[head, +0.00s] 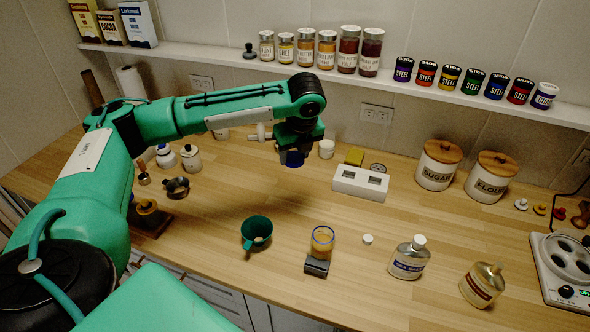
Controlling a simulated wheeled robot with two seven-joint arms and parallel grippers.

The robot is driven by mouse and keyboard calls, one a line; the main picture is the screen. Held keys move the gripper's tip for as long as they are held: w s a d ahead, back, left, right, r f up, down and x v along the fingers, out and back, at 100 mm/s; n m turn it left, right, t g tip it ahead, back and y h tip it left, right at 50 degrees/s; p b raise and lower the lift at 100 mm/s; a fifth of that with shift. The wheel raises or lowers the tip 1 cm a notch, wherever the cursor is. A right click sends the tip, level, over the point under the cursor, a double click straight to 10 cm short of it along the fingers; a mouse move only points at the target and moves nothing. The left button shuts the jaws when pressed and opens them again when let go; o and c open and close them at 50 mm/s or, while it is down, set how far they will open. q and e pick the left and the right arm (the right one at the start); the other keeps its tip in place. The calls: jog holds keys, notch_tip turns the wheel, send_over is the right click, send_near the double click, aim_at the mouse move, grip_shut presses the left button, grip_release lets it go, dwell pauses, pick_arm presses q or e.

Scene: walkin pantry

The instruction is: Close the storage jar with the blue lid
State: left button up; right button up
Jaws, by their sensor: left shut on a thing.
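My left gripper (294,148) is above the back-middle of the counter, pointing down. It is shut on a blue thing, which looks like the blue lid (293,161); only its lower part shows below the fingers. The storage jar (322,242) stands near the front of the counter, to the right of and nearer than the gripper. It is clear glass with a blue rim, an open top and yellow-orange contents. The lid is well apart from the jar. My right gripper is not in view.
A dark block (316,267) sits against the jar's front. A green funnel-like cup (256,231) stands left of it, a small white cap (368,239) and a labelled bottle (409,258) right. A white two-slot box (360,184) lies behind. Counter between gripper and jar is clear.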

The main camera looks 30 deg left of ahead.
pick_arm(q)
jog(key=shift+r, duration=0.35)
